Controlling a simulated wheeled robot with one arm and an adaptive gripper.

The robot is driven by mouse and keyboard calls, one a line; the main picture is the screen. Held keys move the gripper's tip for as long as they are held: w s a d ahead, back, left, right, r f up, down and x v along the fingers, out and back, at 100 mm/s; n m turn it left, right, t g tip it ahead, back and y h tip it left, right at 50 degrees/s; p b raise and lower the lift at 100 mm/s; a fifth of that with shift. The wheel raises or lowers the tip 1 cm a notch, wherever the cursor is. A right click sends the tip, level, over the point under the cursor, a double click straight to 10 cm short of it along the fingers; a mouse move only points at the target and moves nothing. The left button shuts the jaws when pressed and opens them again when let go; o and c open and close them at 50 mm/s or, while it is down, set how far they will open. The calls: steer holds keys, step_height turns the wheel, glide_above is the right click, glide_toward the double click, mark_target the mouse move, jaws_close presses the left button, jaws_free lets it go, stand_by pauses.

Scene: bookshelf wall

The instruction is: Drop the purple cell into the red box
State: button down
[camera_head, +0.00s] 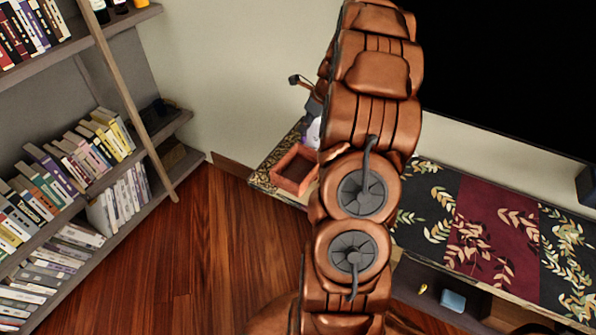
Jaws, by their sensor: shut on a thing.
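The red box (295,170) is an open, square-topped box on the patterned surface at the left end of the low cabinet. Its inside looks empty where I can see it. My gripper (316,112) shows only as a dark part behind the left edge of my copper arm, above and to the right of the box. It is shut on a pale purplish thing (313,132), which I take for the purple cell. Most of it is hidden by my arm, as are the fingertips. It looks apart from the box, but I cannot tell its height.
A bookshelf (75,215) full of books stands at the left. The cabinet's right part has a leaf-patterned runner (480,235); a blue item (453,300) lies in the open shelf below. A large black screen (510,70) fills the upper right. Wooden floor (215,250) is clear.

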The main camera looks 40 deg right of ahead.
steer(key=shift+f+b, duration=2.2)
steer(key=shift+f, duration=0.6)
steer(key=c, duration=1)
jaws_free()
steer(key=shift+c, duration=0.2)
steer(key=v, duration=1.2)
steer(key=shift+w, duration=0.1)
